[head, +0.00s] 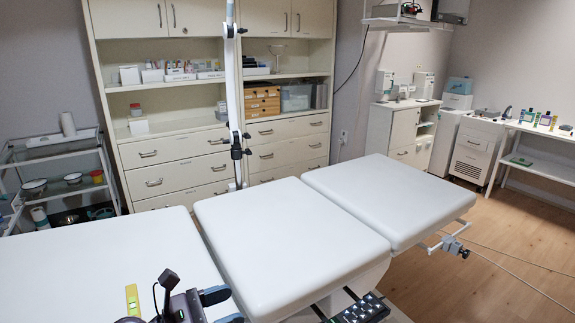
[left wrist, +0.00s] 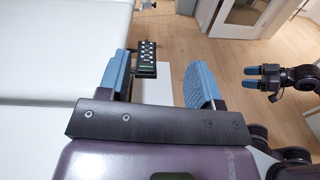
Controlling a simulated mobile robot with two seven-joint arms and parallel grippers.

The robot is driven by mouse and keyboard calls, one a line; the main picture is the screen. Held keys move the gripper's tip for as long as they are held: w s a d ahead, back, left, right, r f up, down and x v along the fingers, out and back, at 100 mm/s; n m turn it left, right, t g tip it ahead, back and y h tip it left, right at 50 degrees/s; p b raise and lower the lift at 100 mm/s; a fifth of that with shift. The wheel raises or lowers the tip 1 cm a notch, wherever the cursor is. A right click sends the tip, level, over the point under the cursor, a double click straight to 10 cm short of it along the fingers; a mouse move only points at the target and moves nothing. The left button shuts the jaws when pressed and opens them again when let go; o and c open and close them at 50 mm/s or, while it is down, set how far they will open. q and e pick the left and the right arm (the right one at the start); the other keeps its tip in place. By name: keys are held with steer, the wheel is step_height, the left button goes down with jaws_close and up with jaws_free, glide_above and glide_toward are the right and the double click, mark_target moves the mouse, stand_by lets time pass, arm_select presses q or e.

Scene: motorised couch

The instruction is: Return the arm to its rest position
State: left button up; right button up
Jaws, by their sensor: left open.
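My left gripper (head: 222,306) is at the bottom of the head view, low over or beside the near edge of the white couch (head: 290,235). In the left wrist view my left gripper (left wrist: 158,78) is open, its blue fingers apart with nothing held. A black hand control (head: 362,309) with several buttons is at the couch's near side. It also shows in the left wrist view (left wrist: 146,58), beyond the left finger and apart from it. My right gripper (left wrist: 250,78) is at the right of the left wrist view, its blue fingers apart and empty.
A small yellow level (head: 132,300) lies on the left couch section. A grey clamp (head: 452,246) sits on the couch's right rail. Cabinets (head: 180,160) stand behind and a glass trolley (head: 60,180) stands left. Wooden floor (head: 490,260) is free at the right, apart from thin cables.

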arm_select(q)
steer(key=s+a+r+n+t+y, duration=0.1)
steer(key=a+n+t+y, duration=0.3)
steer(key=n, duration=0.6)
steer(key=a+n+t+y, duration=0.2)
steer(key=n+t+y, duration=0.3)
steer(key=n, duration=0.5)
steer(key=s+a+f+n+g+y, duration=0.6)
steer(key=s+a+f+n+y, duration=0.35)
steer(key=n, duration=0.95)
steer(key=s+f+n+g+h, duration=0.1)
steer(key=s+f+n+g, duration=0.3)
steer(key=s, duration=0.5)
steer(key=s+f+n+g+h, duration=0.1)
steer(key=s+f+n+g, duration=0.1)
steer(key=s+n+g, duration=0.6)
steer(key=w+f+m+t+h, duration=0.1)
steer(key=w+f+m+t, duration=0.2)
steer(key=w+f+t, duration=0.4)
steer(key=shift+a+f+t, duration=0.2)
steer(key=shift+f+t, duration=0.65)
steer(key=shift+t, duration=1.35)
